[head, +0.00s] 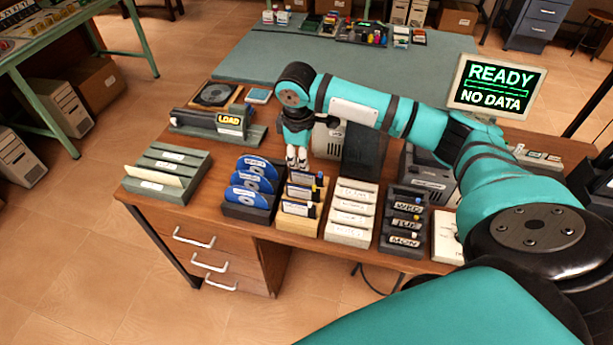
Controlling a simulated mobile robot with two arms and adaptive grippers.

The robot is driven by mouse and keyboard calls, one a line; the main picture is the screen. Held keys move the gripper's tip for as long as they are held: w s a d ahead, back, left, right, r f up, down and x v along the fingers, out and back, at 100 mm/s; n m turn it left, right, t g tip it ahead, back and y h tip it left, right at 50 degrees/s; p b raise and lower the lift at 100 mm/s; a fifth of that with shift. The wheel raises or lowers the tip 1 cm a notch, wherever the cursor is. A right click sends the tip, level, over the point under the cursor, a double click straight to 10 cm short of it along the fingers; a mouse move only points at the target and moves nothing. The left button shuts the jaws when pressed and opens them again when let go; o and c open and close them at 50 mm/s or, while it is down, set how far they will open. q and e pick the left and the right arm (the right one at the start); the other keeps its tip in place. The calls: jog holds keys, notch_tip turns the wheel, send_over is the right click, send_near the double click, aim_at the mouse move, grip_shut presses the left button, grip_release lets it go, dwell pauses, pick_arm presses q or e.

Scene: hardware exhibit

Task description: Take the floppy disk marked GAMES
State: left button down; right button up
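My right gripper (297,160) points down just above the back of a light wooden rack (297,225). Its two pale fingertips are small here, and I cannot tell whether they are parted or whether they touch the rack's contents. The wooden rack holds dark floppy disks (300,192) with white labels, one behind another. To its left, a black rack (245,214) holds blue disks (250,181) with white labels. I cannot read GAMES on any label, so I cannot tell which disk bears it. My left gripper is not in view.
A white rack (347,236) and a dark rack marked WED, TUE, MON (403,245) stand to the right. A grey-green rack (152,190) stands at left, a LOAD device (230,123) behind. A monitor (497,86) reads READY, NO DATA. My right arm crosses above the desk.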

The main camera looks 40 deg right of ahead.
aim_at(302, 173)
jog(key=shift+f, duration=0.8)
jog(key=f, duration=0.1)
jog(key=f+p, duration=0.1)
jog(key=f, duration=0.2)
jog(key=shift+w+d+f+p, duration=0.25)
jog(key=shift+d+f+p, duration=0.1)
jog(key=shift+f, duration=0.35)
grip_shut()
